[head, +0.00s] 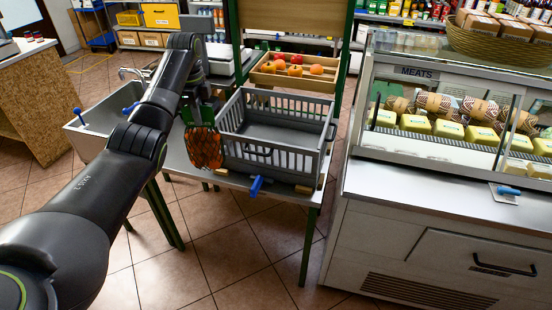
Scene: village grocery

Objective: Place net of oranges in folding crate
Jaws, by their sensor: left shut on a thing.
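The net of oranges (205,148) is an orange bag with dark netting and hangs upright from my left gripper (197,108). The gripper is shut on the top of the net. The grey folding crate (275,160) stands unfolded on a table, with slatted walls, and its visible inside looks empty. The net is just outside the crate's left wall; I cannot tell whether they touch. My right gripper is out of view.
A sink basin (92,127) is left of the crate. A wooden tray of fruit (293,78) stands behind it. A glass meat counter (455,115) fills the right. A blue-handled thing (256,186) is at the table's front edge. The tiled floor in front is clear.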

